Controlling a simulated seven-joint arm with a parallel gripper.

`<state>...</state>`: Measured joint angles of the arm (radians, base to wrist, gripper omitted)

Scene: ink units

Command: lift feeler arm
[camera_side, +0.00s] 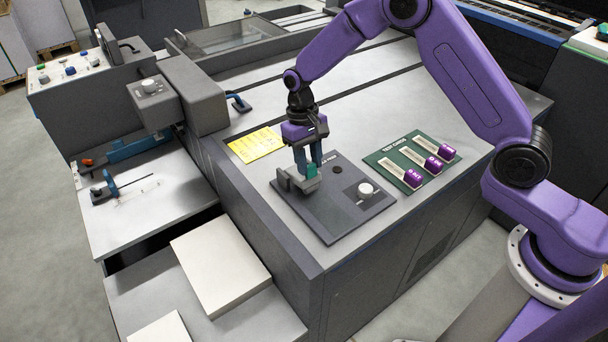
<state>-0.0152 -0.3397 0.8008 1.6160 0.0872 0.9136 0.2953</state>
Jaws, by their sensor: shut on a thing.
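My gripper (310,165) points down at the left part of a dark grey panel (330,208) on the machine's top. Its blue fingers are shut on a small teal-green piece, which looks like the feeler arm (311,172). This piece sits at the top of a grey block (296,182) on the panel. The fingers hide part of it, and I cannot tell whether it is raised. A white knob (365,190) and a dark round spot (336,197) are on the same panel.
A green board (402,146) with several purple-ended cards lies right of the panel. A yellow note sheet (256,145) lies to the left, behind my gripper. A grey housing (190,95) stands at the machine's left edge. The machine top behind is mostly clear.

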